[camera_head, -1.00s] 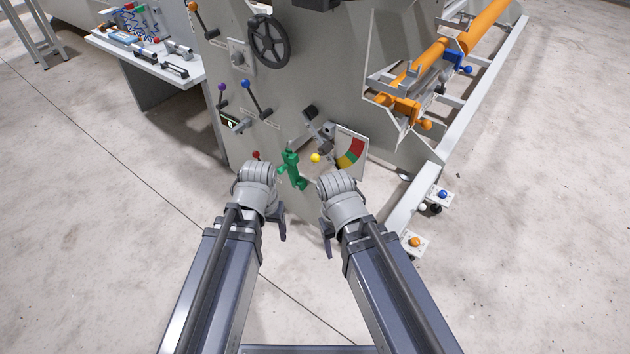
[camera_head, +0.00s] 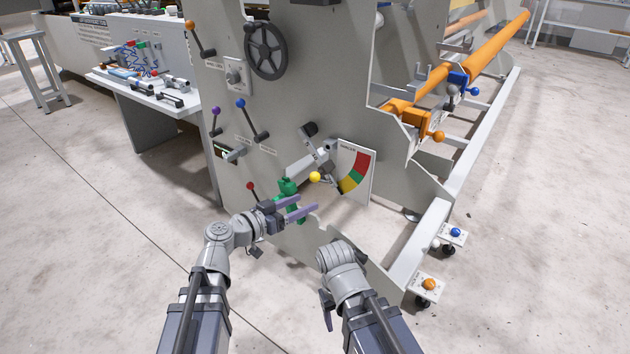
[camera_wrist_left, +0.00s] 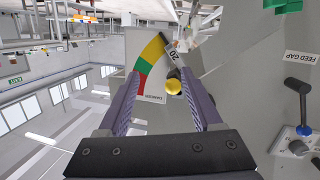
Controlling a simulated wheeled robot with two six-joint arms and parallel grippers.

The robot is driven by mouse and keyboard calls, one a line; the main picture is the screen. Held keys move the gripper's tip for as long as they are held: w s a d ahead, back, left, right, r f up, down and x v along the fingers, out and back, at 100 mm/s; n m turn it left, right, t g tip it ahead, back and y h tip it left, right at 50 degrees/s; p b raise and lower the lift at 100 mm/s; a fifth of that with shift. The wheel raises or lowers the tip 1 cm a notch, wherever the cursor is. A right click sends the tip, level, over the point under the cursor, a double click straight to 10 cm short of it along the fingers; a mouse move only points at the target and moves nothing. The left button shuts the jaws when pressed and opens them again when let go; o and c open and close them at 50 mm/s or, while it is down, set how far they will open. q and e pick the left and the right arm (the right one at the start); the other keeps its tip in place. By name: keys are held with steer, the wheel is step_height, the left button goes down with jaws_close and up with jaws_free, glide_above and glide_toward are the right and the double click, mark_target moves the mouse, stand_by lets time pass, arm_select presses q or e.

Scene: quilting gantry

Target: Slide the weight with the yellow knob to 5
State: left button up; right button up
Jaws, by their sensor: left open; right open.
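The yellow knob (camera_head: 315,177) is a small ball in front of the machine's side panel, left of the dancer gauge plate (camera_head: 358,172) with its red, green and yellow arc. In the left wrist view the knob (camera_wrist_left: 173,86) appears between the fingers, nearer the right one, beside a grey part marked 20 (camera_wrist_left: 174,55). My left gripper (camera_head: 308,204) is open and empty, just below the knob, with its fingers pointing right. It does not hold the knob. My right gripper (camera_head: 328,308) hangs lower, open, partly hidden by its wrist. A number 5 cannot be made out.
A green part (camera_head: 288,186) is close behind my left gripper. A red-knobbed lever (camera_head: 250,186), blue-knobbed lever (camera_head: 241,104) and purple-knobbed lever (camera_head: 215,111) lie to the left. A black handwheel (camera_head: 266,50) is above. Floor in front is free.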

mark_target(312, 180)
arm_select(q)
steer(key=shift+w+d+r+t, duration=0.35)
steer(key=shift+w+d+r, duration=0.25)
steer(key=shift+w, duration=0.6)
steer(key=shift+w+d+r+t, duration=0.45)
steer(key=shift+w+d, duration=0.2)
steer(key=shift+w, duration=0.55)
steer(key=shift+w+d+r+t, duration=0.3)
steer(key=shift+w+d+r, duration=0.3)
steer(key=shift+w, duration=0.6)
steer(key=shift+d, duration=0.1)
jaws_close()
